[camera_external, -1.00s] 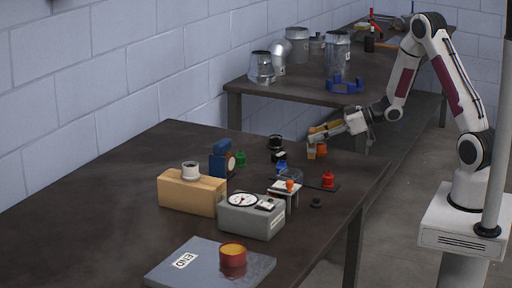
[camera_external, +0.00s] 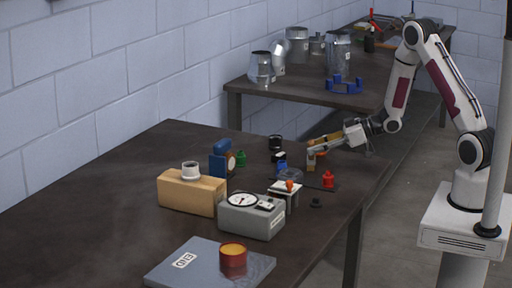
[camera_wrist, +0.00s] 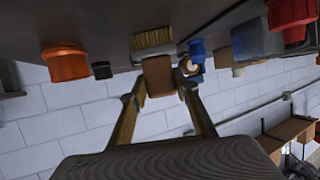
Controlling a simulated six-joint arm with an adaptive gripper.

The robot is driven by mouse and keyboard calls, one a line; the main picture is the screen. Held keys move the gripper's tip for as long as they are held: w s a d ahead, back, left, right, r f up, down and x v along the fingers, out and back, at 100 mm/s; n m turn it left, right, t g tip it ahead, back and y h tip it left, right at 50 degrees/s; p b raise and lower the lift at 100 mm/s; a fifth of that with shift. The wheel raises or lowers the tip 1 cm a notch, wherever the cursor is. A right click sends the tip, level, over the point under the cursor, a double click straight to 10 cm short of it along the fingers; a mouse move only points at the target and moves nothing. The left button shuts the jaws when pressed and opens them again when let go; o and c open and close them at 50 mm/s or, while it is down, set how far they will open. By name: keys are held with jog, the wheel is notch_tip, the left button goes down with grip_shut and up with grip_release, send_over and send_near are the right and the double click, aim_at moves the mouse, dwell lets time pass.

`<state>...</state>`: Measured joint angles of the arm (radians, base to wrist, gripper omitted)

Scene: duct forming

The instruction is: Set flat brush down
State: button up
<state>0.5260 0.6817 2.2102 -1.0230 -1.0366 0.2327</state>
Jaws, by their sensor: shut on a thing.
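The flat brush (camera_wrist: 157,72) is in the wrist view, with a brown handle and pale tan bristles (camera_wrist: 153,40). My gripper (camera_wrist: 160,92) is shut on its handle, with one finger on each side. The bristles point at the dark table top, close to it; I cannot tell if they touch. In the external view my gripper (camera_external: 313,145) is low over the back right part of the table (camera_external: 120,185), and the brush (camera_external: 311,160) hangs below the fingertips as a small tan shape.
An orange pot (camera_wrist: 65,62) and a small black piece (camera_wrist: 102,70) stand beside the brush. A blue piece (camera_wrist: 197,50) is on its other side.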

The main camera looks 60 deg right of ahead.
jog(key=shift+f, duration=0.1)
jog(key=o, duration=1.1)
jog(key=shift+s+d+r, duration=0.1)
jog(key=shift+s+r, duration=0.1)
jog(key=shift+r, duration=0.05)
jog(key=shift+v, duration=5.8)
jog(key=shift+w+r, duration=0.1)
jog(key=shift+w, duration=0.05)
